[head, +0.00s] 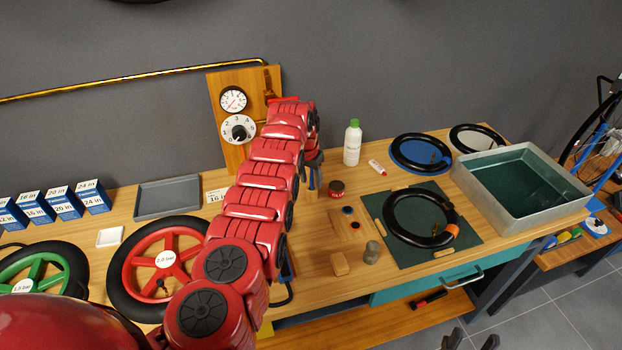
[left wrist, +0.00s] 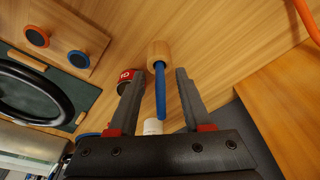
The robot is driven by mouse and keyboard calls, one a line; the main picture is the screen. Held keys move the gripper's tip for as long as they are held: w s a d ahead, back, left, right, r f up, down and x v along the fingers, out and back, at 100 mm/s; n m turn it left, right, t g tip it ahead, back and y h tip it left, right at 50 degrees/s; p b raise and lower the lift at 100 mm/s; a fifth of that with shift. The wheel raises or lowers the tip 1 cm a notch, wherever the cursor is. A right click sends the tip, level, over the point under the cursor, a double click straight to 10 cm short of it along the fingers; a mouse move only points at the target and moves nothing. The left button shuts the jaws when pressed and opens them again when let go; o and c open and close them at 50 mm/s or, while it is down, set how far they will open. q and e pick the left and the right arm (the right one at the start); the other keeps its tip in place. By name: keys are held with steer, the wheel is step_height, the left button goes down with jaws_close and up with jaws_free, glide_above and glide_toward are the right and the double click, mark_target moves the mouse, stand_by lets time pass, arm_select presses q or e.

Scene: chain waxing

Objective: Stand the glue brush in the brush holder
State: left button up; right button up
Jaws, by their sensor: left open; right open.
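The glue brush shows as a blue handle (left wrist: 160,92) in the left wrist view. It appears to rise from the round wooden brush holder (left wrist: 158,52), with its lower end hidden inside. My left gripper (left wrist: 158,105) is open, with one finger on each side of the blue handle and a visible gap to both. In the head view my left gripper (head: 312,172) is over the back of the bench, and my arm partly hides the brush and holder. My right gripper (head: 470,341) is open and empty at the bottom edge, in front of the bench.
A red tin (head: 336,188) stands close to the right of the left gripper. A white bottle (head: 352,143) with a green cap stands behind it. A green mat (head: 462,243) with a black tyre and a metal basin (head: 578,203) are to the right. A gauge board (head: 222,97) stands behind.

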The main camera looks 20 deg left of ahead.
arm_select(q)
steer(key=shift+d+r, duration=0.1)
steer(key=shift+r, duration=0.35)
steer(key=b+v, duration=0.4)
steer(key=v, duration=1.2)
steer(key=shift+r+b, duration=0.25)
steer(key=shift+b, duration=0.05)
steer(key=shift+s, duration=0.15)
